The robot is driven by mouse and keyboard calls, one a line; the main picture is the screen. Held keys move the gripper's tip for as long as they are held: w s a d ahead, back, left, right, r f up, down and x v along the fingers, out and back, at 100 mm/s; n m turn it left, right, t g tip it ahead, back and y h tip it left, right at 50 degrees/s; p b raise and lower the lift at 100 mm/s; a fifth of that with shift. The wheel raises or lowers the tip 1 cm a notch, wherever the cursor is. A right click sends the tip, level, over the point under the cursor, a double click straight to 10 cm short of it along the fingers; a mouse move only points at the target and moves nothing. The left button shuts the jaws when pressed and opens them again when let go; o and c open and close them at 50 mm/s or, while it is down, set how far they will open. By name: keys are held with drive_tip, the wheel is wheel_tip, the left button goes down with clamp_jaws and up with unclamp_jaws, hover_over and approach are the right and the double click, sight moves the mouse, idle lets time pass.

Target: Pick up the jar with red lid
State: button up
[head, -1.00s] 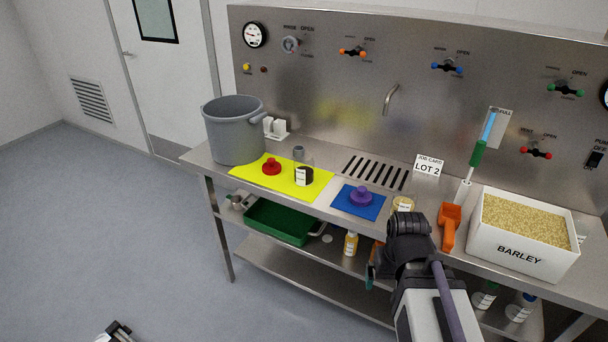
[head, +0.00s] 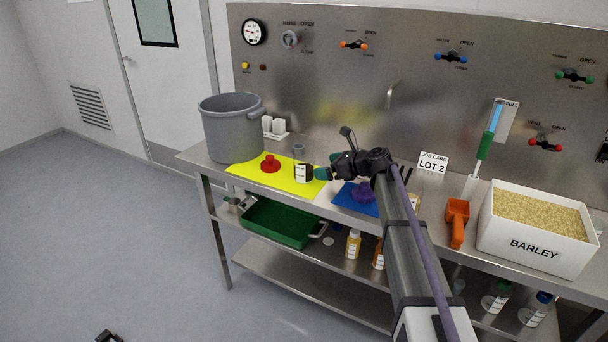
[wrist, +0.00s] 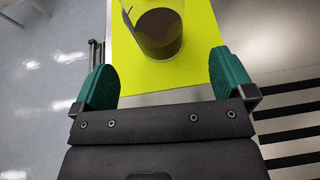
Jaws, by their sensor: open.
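A clear jar (head: 304,173) with dark contents and a white label stands on the yellow mat (head: 245,172). No lid shows on it. A red knobbed piece, like a lid (head: 270,164), lies on the mat to its left. My gripper (head: 323,174) is just right of the jar, with green fingertips. In the wrist view my gripper (wrist: 163,84) is open and empty, and the jar (wrist: 160,35) stands just beyond the fingertips, roughly between their lines. The jar's top is cut off there. The red piece is not in the wrist view.
A purple knobbed piece (head: 363,192) sits on a blue mat (head: 345,198), partly behind my arm. A grey pot (head: 232,130) stands at the left, a white barley bin (head: 533,230) and orange scoop (head: 457,220) at the right. A slotted grate (wrist: 290,132) is nearby.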

sight(313, 167)
drive_tip(key=shift+x, duration=1.15)
drive_tip(key=shift+w+a+f, duration=0.15)
drive_tip(key=shift+a, duration=0.1)
drive_tip(key=b+x, duration=0.2)
drive_tip(key=x, duration=0.3)
drive_tip(key=shift+a, duration=0.15)
drive_tip(key=shift+c, duration=0.4)
drive_tip(key=c, duration=0.9)
